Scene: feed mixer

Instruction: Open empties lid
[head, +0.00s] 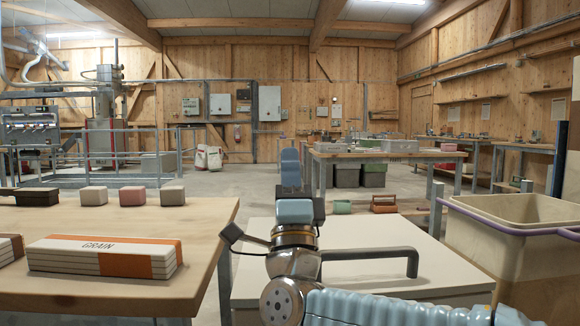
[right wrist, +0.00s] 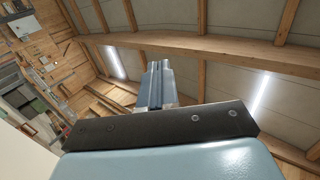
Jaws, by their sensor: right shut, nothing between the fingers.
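A pale cream lid (head: 362,284) with a dark bar handle (head: 385,253) lies flat, level and closed as far as I can see, in the front middle of the head view. My right arm covers its lower and left parts. My right gripper (head: 290,152) points up and forward, above the lid's far side and left of the handle, apart from it. Its fingers are shut and empty; they also show in the right wrist view (right wrist: 158,85) against the ceiling. My left gripper is not in view.
A wooden table (head: 90,292) stands at left with a GRAIN pack (head: 70,254) and several small blocks. A large beige bin (head: 505,265) with a purple rim stands close at right. Behind are a workbench (head: 385,154) and open floor.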

